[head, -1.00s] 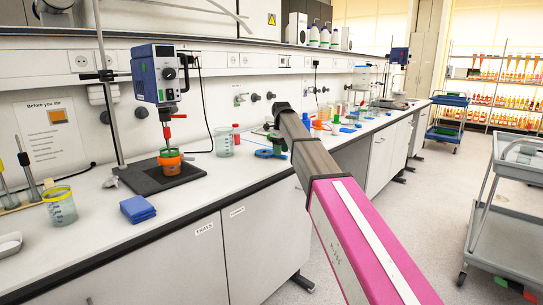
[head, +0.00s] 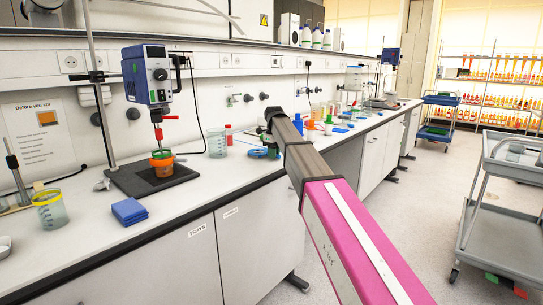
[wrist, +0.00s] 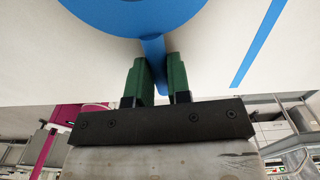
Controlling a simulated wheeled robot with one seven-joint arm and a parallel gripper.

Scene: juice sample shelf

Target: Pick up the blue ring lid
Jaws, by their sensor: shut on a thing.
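The blue ring lid (head: 257,152) shows in the head view low over the white bench, right of a clear beaker. It is small there and partly behind my gripper (head: 264,137). In the wrist view the blue ring lid (wrist: 130,12) is a broad round shape cut off by the top edge, with a narrow stem pointing down. My gripper's green fingers (wrist: 158,68) are shut on this stem, one on each side. I cannot tell whether the lid touches the bench.
A clear beaker (head: 217,144) stands just left of the lid. Further left are a stirrer (head: 147,75) over an orange cup (head: 162,163), a blue stack (head: 129,211) and a yellow-rimmed beaker (head: 50,214). Several coloured items stand beyond my gripper. A grey trolley (head: 510,220) stands at right.

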